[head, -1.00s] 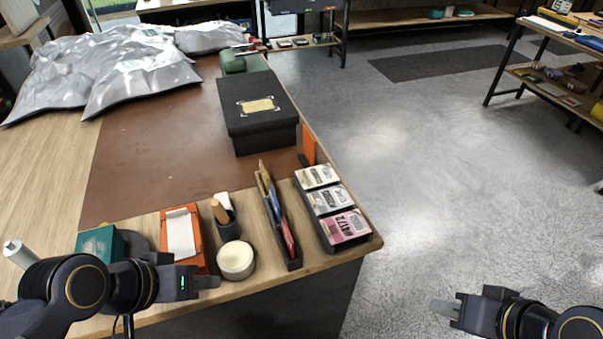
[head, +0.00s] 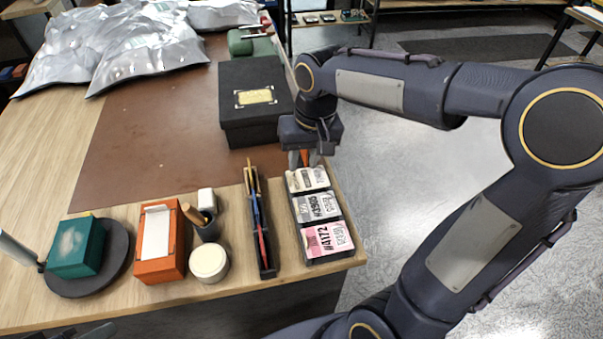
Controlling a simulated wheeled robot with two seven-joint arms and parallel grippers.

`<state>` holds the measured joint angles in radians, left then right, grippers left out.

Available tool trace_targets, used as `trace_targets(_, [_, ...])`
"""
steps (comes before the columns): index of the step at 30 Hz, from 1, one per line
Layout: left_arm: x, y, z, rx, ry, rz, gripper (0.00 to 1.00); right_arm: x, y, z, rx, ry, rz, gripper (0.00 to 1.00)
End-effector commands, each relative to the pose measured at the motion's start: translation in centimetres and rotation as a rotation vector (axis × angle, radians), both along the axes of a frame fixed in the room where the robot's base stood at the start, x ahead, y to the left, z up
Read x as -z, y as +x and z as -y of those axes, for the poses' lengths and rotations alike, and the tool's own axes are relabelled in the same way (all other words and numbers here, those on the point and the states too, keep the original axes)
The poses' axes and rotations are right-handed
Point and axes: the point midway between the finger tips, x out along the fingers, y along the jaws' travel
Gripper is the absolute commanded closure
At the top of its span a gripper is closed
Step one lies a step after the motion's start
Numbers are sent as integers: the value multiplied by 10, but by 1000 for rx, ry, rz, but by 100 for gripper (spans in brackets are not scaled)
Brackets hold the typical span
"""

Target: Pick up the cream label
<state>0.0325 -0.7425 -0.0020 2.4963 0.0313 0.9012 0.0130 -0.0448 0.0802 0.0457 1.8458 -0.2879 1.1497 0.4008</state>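The cream label (head: 307,179) lies in the far slot of a black three-slot tray (head: 349,257) at the table's right edge. A grey-white label (head: 316,207) and a pink label (head: 326,239) lie nearer in the same tray. My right gripper (head: 303,160) points down at the cream label's far edge. Its two pale fingertips are apart, one left and one right. Whether they touch the label I cannot tell. Only a dark piece of my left arm's end (head: 98,333) shows at the bottom left edge; its fingers cannot be made out.
A black box (head: 250,118) stands just left of my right gripper. A narrow pen tray (head: 266,262), a round cream tub (head: 209,262), a dark brush cup (head: 208,230) and an orange holder (head: 163,270) stand to the left. The brown mat (head: 150,150) is largely clear.

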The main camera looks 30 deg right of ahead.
Motion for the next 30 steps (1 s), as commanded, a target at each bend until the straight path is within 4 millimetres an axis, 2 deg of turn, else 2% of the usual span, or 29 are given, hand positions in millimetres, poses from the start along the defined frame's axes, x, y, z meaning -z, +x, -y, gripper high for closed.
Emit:
trace_targets(1, [-4,0,0,0,0,0,58,4,17,-4,2,-22,-33,71])
trace_targets(3, [-5,0,0,0,0,0,58,11,35,-6,13,-52,-62,71])
trace_targets(6, [-7,0,0,0,0,0,58,18,51,-9,26,-80,-90,71])
trace_targets(9, [-7,0,0,0,0,0,58,24,59,-10,33,-94,-103,71])
trace_targets(19, [-13,0,0,0,0,0,58,60,61,-10,34,-98,-109,71])
trace_targets(25, [-20,0,0,0,0,0,58,90,63,-10,35,-97,-109,71])
trace_targets(30, [-20,0,0,0,0,0,58,101,63,-10,35,-97,-105,71])
